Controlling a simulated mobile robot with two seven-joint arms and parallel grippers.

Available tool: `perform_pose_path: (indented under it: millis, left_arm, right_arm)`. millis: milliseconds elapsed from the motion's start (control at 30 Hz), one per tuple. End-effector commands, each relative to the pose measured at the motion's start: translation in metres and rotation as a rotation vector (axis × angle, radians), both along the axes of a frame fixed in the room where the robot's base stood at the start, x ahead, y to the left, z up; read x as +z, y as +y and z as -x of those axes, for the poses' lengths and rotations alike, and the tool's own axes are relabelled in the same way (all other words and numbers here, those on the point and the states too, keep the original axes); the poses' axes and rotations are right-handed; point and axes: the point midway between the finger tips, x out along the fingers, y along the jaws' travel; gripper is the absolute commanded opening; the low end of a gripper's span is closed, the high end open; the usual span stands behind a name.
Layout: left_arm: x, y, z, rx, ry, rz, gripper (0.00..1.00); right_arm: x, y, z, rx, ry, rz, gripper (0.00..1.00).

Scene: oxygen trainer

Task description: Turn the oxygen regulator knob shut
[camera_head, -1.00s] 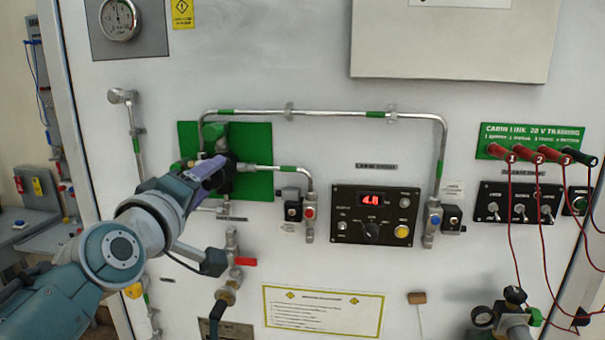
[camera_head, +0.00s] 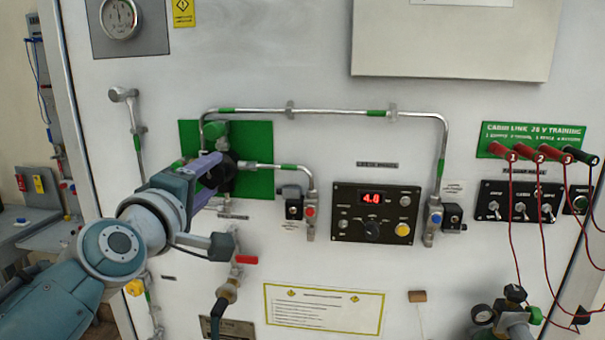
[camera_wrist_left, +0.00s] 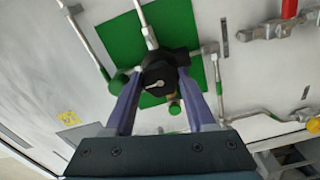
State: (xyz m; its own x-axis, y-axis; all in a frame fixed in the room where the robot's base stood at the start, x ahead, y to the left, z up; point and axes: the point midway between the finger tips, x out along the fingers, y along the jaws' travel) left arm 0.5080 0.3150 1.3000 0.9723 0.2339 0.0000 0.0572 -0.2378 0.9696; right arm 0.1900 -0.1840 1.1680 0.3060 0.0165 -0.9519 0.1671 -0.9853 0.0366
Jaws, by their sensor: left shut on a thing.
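The oxygen regulator knob (camera_wrist_left: 160,76) is black and round with a light pointer mark on its face. It stands in front of a green plate (camera_head: 262,183) on the white panel. My left gripper (camera_head: 221,168) is shut on the knob. In the left wrist view its two purple fingers (camera_wrist_left: 158,88) press on the knob from both sides. In the head view the fingers and wrist hide part of the knob and the regulator behind it. The red display (camera_head: 372,198) on the black control box appears to read 4.0. My right gripper is not in view.
Metal pipes with green bands run around the regulator. A red-handled valve (camera_head: 246,260) sits below it. The black control box (camera_head: 345,232) is to the right. Red leads (camera_head: 512,210) hang at the far right. A round gauge (camera_head: 119,17) is at the upper left.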

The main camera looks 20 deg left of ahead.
Motion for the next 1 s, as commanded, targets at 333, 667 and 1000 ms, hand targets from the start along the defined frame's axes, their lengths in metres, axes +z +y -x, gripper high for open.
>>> perform_pose_path:
  millis: [333,667,1000]
  left_arm:
    - [0.000,0.000,0.000,0.000,-0.001,0.002,0.85]
    - [-0.001,-0.002,0.007,-0.001,0.001,0.002,0.85]
    - [-0.003,-0.015,0.064,0.000,0.002,0.001,0.85]
  right_arm:
    - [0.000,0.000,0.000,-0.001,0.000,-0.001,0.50]
    - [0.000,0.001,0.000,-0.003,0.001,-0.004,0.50]
    - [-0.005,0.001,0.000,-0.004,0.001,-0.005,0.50]
